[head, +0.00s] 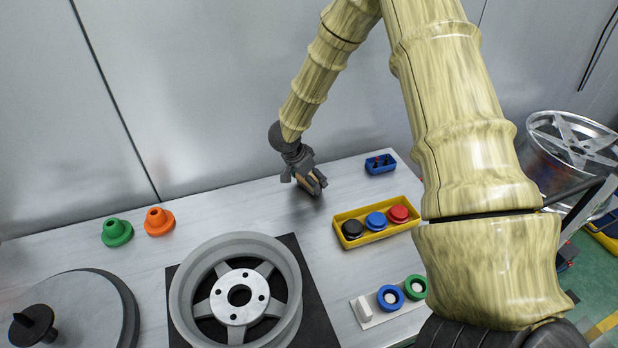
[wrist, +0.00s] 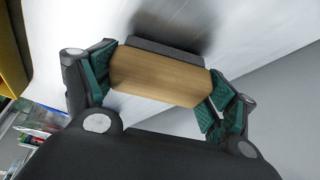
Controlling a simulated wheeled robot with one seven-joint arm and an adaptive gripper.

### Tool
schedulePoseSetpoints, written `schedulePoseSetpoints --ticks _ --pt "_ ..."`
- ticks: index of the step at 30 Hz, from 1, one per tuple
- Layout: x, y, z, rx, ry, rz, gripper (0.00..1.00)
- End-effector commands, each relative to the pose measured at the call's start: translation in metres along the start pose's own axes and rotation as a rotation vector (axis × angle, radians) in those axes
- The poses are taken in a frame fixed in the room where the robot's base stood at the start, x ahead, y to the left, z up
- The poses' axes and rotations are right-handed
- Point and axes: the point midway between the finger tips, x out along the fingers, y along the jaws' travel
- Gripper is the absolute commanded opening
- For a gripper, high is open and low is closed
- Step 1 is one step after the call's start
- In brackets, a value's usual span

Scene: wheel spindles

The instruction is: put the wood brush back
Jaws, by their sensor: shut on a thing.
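My gripper (head: 312,184) is over the back middle of the bench in the head view. In the wrist view my gripper (wrist: 160,88) has its green-padded fingers closed on the two ends of the wood brush (wrist: 160,75). The brush is a tan wooden block with a dark grey edge along its far side. In the head view only a small brown part of the brush (head: 311,183) shows between the fingers. It is close to the bench top; I cannot tell whether it touches.
A yellow tray (head: 388,237) with black, blue and red knobs is right of my gripper. A small blue box (head: 380,163) stands behind it. A wheel rim (head: 185,300) on a black mat is in front. Bench around my gripper is clear.

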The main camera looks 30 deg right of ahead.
Motion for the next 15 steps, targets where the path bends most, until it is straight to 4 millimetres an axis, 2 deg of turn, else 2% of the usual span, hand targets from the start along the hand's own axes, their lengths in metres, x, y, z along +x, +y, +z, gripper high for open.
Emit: schedulePoseSetpoints --ticks 12,13,15 --pt "0.005 0.0002 0.0018 0.0 0.0 0.0 0.62" --pt "0.005 0.0001 0.0018 0.0 0.0 0.0 0.88" --pt "0.0049 0.0001 0.0017 0.0 0.0 0.0 1.0"
